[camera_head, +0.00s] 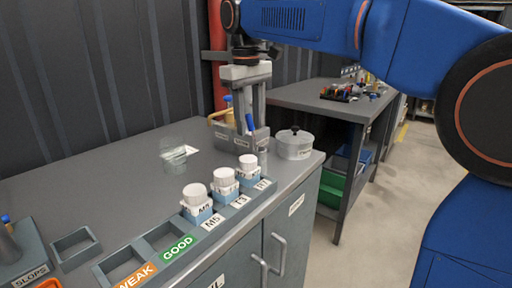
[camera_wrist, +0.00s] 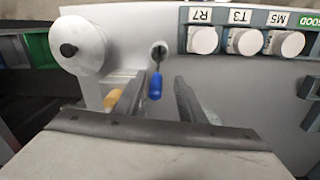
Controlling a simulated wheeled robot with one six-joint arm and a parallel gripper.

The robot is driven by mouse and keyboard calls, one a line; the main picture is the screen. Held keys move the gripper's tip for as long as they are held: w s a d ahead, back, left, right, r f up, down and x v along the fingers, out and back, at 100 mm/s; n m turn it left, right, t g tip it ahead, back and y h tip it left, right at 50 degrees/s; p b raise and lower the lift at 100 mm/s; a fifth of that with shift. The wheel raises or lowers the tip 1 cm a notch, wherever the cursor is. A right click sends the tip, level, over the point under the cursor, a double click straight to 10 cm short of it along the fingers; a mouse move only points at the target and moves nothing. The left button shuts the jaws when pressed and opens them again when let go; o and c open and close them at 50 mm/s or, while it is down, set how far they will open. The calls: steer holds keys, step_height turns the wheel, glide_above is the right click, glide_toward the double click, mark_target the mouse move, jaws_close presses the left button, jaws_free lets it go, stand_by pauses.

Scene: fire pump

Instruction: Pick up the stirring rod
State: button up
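The stirring rod appears to be the thin rod with a blue handle (camera_head: 250,124). My gripper (camera_head: 250,112) points down over the bench around the handle's height. In the wrist view my gripper (camera_wrist: 160,82) is open, with gaps on both sides of the handle. Whether the handle lies fully between the fingertips in depth is unclear.
A grey caddy (camera_head: 231,141) stands close behind the rod, with an orange-handled item (camera_head: 216,115). A round lidded pot (camera_head: 294,145) is to the right. White-capped jars (camera_head: 224,177) sit in a labelled rack in front. A clear dish (camera_head: 173,158) is left.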

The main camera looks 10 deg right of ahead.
mark_target(255, 144)
steer(key=shift+w+d+f, duration=0.15)
steer(key=shift+f, duration=1.35)
steer(key=shift+w+d+f, duration=0.15)
steer(key=shift+f, duration=1.3)
jaws_close()
